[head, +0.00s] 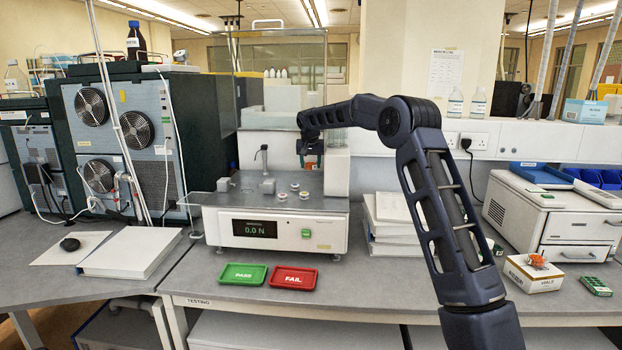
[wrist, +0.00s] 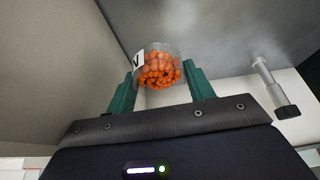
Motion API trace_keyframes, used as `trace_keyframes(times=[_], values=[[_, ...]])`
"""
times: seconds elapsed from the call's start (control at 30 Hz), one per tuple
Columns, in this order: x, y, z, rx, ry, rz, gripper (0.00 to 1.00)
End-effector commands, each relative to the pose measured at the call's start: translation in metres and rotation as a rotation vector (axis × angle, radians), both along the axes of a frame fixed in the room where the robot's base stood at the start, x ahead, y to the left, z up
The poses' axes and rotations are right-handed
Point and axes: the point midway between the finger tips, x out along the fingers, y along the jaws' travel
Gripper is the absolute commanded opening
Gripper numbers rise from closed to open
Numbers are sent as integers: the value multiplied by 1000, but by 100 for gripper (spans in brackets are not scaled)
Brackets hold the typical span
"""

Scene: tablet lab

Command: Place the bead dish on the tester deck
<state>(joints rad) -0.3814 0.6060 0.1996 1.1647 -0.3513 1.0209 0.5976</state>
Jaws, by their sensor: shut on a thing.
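The bead dish (wrist: 160,68) is a clear round dish full of orange beads, with a white label bearing a dark mark. In the wrist view it sits between the two teal fingers of my gripper (wrist: 161,88), which is shut on it. The tester (head: 276,230) shows 0.0 N. The gap between dish and deck is unclear.
Several small round pieces (head: 295,187) and metal fixtures (head: 268,185) stand on the deck. A clear screen and column (head: 336,172) border it. Green PASS (head: 243,274) and red FAIL (head: 293,277) trays lie in front. A white box (head: 532,276) with an orange item stands right.

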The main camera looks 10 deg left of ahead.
Motion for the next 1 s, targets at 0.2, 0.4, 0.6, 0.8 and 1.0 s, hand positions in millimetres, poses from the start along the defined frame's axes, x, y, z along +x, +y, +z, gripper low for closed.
trace_keyframes(times=[0.2, 0.4, 0.6, 0.8, 1.0], values=[[10, 0, -11, 0, 2, 0, 29], [10, 0, -27, 0, 1, 1, 29], [9, 0, -35, 0, 0, 1, 29], [9, 0, -61, 0, 1, 0, 29], [18, 0, -70, 0, -1, 0, 29]])
